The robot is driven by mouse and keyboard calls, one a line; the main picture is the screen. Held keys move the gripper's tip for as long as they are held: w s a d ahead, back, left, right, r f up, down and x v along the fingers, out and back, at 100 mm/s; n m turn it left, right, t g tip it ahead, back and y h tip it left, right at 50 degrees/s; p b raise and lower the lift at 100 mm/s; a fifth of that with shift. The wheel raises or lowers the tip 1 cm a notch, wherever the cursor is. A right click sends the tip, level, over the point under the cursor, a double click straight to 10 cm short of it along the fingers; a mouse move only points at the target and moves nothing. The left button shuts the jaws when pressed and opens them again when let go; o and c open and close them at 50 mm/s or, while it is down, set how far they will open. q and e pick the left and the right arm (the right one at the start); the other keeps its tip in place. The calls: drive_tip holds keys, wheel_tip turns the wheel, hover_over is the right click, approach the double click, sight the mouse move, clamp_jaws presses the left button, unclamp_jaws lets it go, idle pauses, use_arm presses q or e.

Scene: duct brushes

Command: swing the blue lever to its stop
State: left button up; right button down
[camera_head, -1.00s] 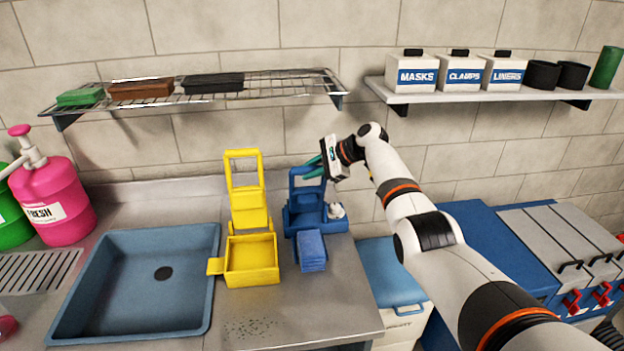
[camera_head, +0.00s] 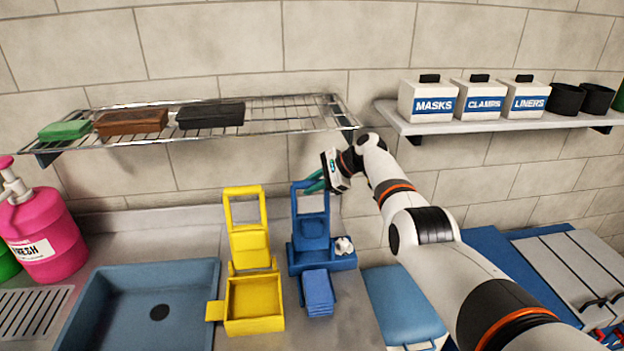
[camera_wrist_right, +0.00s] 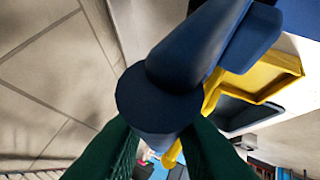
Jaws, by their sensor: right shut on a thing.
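The blue lever (camera_head: 312,228) is a rectangular frame standing nearly upright on a blue base (camera_head: 345,263) on the counter. My right gripper (camera_head: 316,182) has green fingers and is at the top of the lever, by its crossbar. In the right wrist view the green fingers (camera_wrist_right: 160,150) are shut around the dark blue bar (camera_wrist_right: 165,90) of the lever. The base is partly hidden behind the lever, and the exact contact is hidden in the head view. My left gripper is not in view.
A yellow lever device (camera_head: 250,250) stands just left of the blue one. A ribbed blue block (camera_head: 318,293) is in front of the blue base. A wire shelf (camera_head: 290,115) hangs above, a sink (camera_head: 100,290) lies left, and a white shelf (camera_head: 455,125) is at right.

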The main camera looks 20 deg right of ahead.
idle(0.4)
drive_tip(key=c, duration=1.5)
unclamp_jaws()
drive_tip(key=shift+w, duration=0.1)
drive_tip(key=shift+c, duration=0.2)
drive_tip(key=shift+o, duration=1.4)
drive_tip(key=shift+d, duration=0.1)
drive_tip(key=shift+w+f, duration=0.15)
drive_tip(key=shift+w, duration=0.05)
drive_tip(key=shift+s, duration=0.1)
